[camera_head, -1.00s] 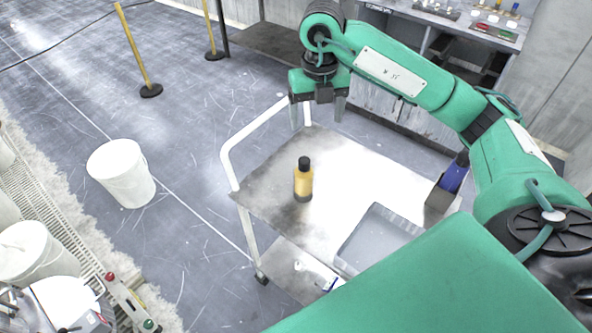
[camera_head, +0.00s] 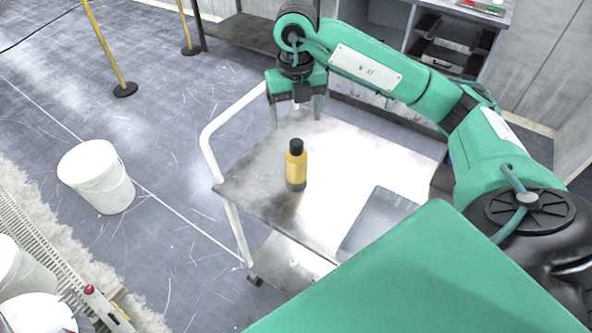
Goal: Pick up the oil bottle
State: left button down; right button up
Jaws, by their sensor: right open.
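The oil bottle (camera_head: 296,168) is amber with a black cap and a dark base. It stands upright on the metal top of a cart (camera_head: 250,190), left of the middle. My right gripper (camera_head: 296,118) points down above the far side of the cart, beyond the bottle in the picture. Its two fingers are spread apart with nothing between them, and it is not touching the bottle. My left gripper does not show.
A shallow grey tray (camera_head: 378,222) sits on the cart, right of the bottle. The cart's white handle rail (camera_head: 212,150) rises at the left. A white bucket (camera_head: 97,178) stands on the floor to the left. Yellow posts (camera_head: 106,50) stand farther back.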

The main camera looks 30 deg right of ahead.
aim_at(296, 141)
notch_tip(296, 141, down, 8)
jog(key=shift+f+p, duration=0.1)
jog(key=shift+p, duration=0.5)
jog(key=shift+s+f, duration=0.15)
jog(key=shift+f, duration=0.15)
jog(key=f, duration=0.1)
jog(key=f+p, duration=0.1)
jog(key=f, duration=0.1)
jog(key=shift+s+a+f, duration=0.15)
jog(key=shift+s+f, duration=0.05)
jog(key=shift+f, duration=0.05)
jog(key=shift+f+p, duration=0.3)
jog(key=shift+f, duration=0.15)
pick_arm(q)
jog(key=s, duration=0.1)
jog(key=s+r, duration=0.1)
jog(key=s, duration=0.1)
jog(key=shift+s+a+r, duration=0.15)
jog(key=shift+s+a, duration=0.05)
pick_arm(e)
jog(key=c, duration=1.3)
